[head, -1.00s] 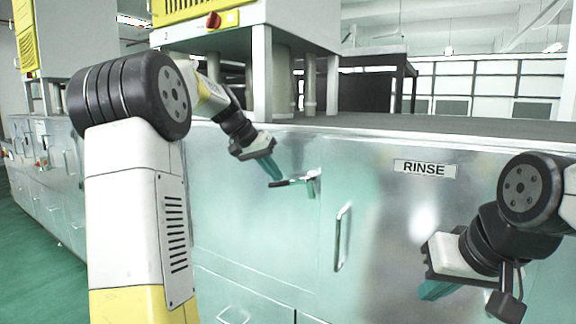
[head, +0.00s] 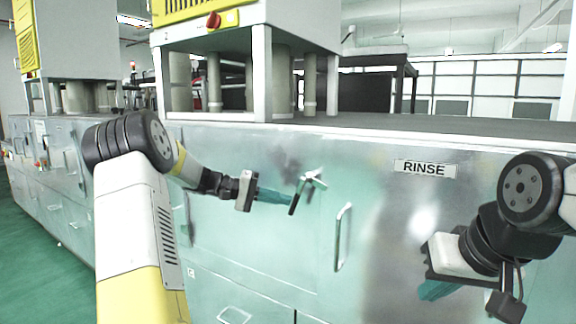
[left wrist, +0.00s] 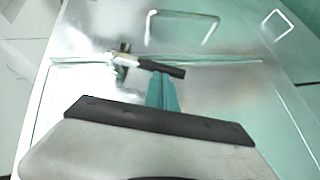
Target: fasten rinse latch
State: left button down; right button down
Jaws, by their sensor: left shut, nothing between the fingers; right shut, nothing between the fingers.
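The rinse latch (head: 296,194) is a metal lever with a black grip on the panel left of the RINSE label (head: 425,168). Its grip slants steeply down and slightly left from the metal pivot. My left gripper (head: 286,197) is shut and empty, its teal fingertips at the left side of the grip; contact is not certain. In the left wrist view, the latch (left wrist: 160,68) lies just beyond the closed fingers (left wrist: 163,92). My right gripper (head: 436,289) is shut and empty, in front of the panel at lower right.
A vertical door handle (head: 342,237) sticks out to the right of and below the latch. A lower drawer handle (head: 234,315) is at the bottom. The counter top (head: 430,128) runs above the panel, with a machine frame (head: 262,75) on it.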

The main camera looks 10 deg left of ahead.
aim_at(291, 207)
pick_arm(q)
jog(key=shift+s+d+f+n+t+h, duration=0.2)
jog(key=shift+d+f+n+h, duration=0.35)
jog(key=shift+h, duration=0.3)
jog(key=shift+s+d+f+n+t+h, duration=0.1)
jog(key=shift+s+d+f+n+h, duration=0.1)
jog(key=shift+d+f+n+h, duration=0.4)
jog(key=shift+d+r+h, duration=0.1)
jog(key=shift+r+h, duration=0.15)
